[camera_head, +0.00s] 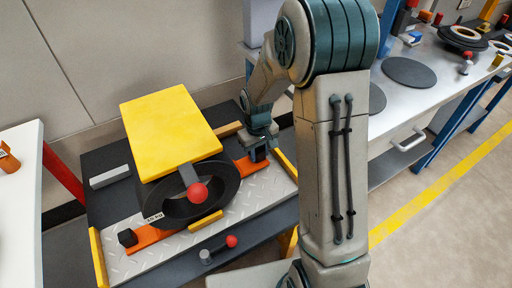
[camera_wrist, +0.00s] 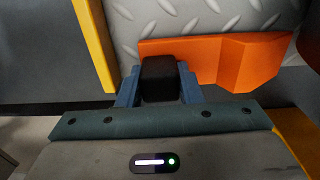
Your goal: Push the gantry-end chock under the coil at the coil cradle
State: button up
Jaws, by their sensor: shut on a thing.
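The black coil (camera_head: 228,180) lies on the diamond-plate cradle (camera_head: 262,202), partly hidden under a yellow block. An orange chock (camera_head: 245,166) with a black knob is at the coil's right side. It also shows in the wrist view (camera_wrist: 250,62), with its black knob (camera_wrist: 160,78) between my fingers. My gripper (camera_head: 259,150) is shut on that knob; its blue fingers show in the wrist view (camera_wrist: 158,88). A second orange chock (camera_head: 150,238) with a black knob (camera_head: 127,238) is at the coil's lower left. I cannot tell whether the held chock touches the coil.
The yellow block (camera_head: 170,130) and a red-ball lever (camera_head: 197,193) stand over the coil. Yellow rails (camera_head: 98,258) edge the cradle. A grey bar (camera_head: 109,177) lies at left, another red-ball handle (camera_head: 231,241) in front. A bench (camera_head: 425,105) with discs is at right.

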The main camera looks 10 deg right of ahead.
jog(key=shift+s+d, duration=0.3)
jog(key=shift+s, duration=0.65)
jog(key=shift+s+d, duration=0.35)
jog(key=shift+s, duration=0.65)
jog(key=shift+s+d, duration=0.3)
jog(key=shift+s, duration=0.65)
jog(key=shift+f+b, duration=0.3)
jog(key=shift+f, duration=0.05)
jog(key=shift+s+a, duration=0.2)
jog(key=shift+a, duration=0.5)
jog(key=shift+s+a, duration=0.2)
jog(key=shift+a, duration=0.45)
jog(key=o, duration=1.3)
jog(key=shift+c, duration=0.2)
notch_tip(320, 180, up, 19)
jog(key=d+p, duration=0.2)
jog(key=p, duration=0.6)
jog(key=shift+w+d, duration=0.2)
jog(key=shift+w, duration=0.2)
